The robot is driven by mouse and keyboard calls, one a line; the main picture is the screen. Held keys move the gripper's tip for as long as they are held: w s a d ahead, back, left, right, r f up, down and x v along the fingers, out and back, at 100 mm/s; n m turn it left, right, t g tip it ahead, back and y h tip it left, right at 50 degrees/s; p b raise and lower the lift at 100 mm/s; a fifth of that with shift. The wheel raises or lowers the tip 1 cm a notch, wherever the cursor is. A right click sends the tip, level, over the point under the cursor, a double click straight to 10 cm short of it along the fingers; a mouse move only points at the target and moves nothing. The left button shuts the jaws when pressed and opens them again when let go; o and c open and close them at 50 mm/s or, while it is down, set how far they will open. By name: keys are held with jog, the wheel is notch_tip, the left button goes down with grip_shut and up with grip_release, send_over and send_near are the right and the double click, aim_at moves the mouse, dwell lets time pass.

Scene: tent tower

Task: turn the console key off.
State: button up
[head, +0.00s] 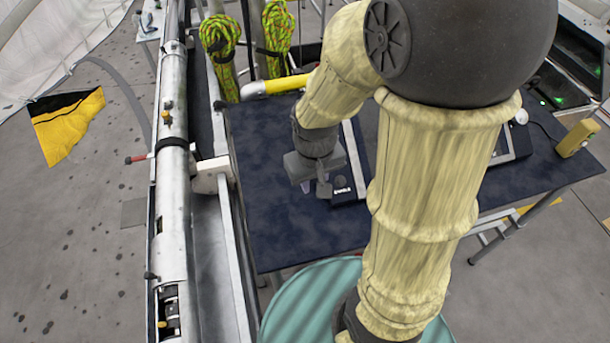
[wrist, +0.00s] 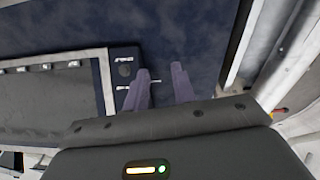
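The console (wrist: 50,100) lies on the dark blue table, with a grey framed panel and a black strip along its side. The strip carries white labels and a round dark knob (wrist: 125,70). The strip also shows in the head view (head: 350,194), partly behind my arm. A thin pale piece (wrist: 155,81), perhaps the key, shows between my fingers at the strip's edge. My gripper (wrist: 160,76) is open, with a clear gap between its two fingers. In the head view my gripper (head: 318,188) hangs just left of the strip. I cannot tell the key's position or any contact.
The dark blue table (head: 285,225) has free room left of the console. A silver pole structure (head: 173,190) stands along its left side. Green-yellow ropes (head: 222,45) hang behind. A yellow box (head: 577,138) stands at the right end.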

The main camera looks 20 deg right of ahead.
jog(key=w+a+f+n+t+h, duration=0.1)
jog(key=w+a+f+n+h, duration=0.2)
jog(key=a+f+h, duration=0.1)
jog(key=w+a+f+n+h+b, duration=0.1)
jog(key=w+a+f+n+h, duration=0.2)
jog(key=a+f+n+h, duration=0.1)
jog(key=w+a+f+n+t+h+b, duration=0.1)
jog(key=w+a+f+n+h, duration=0.2)
jog(key=a, duration=0.4)
jog(key=shift+w+f+n+t+h, duration=0.15)
jog(key=shift+f+n+h, duration=0.1)
jog(key=shift+h, duration=0.45)
jog(key=shift+w+f+n+t+h, duration=0.15)
jog(key=shift+f+h, duration=0.1)
jog(key=shift+h, duration=0.45)
jog(key=shift+w+d, duration=0.1)
jog(key=shift+d, duration=0.25)
jog(key=shift+d+f, duration=0.15)
jog(key=shift+d, duration=0.15)
jog(key=p+x, duration=0.5)
jog(key=x, duration=1)
jog(key=shift+d+p, duration=0.2)
jog(key=shift+p, duration=0.15)
jog(key=shift+w+d+f, duration=0.2)
jog(key=shift+d+f, duration=0.05)
jog(key=shift+d, duration=0.2)
jog(key=shift+c, duration=0.3)
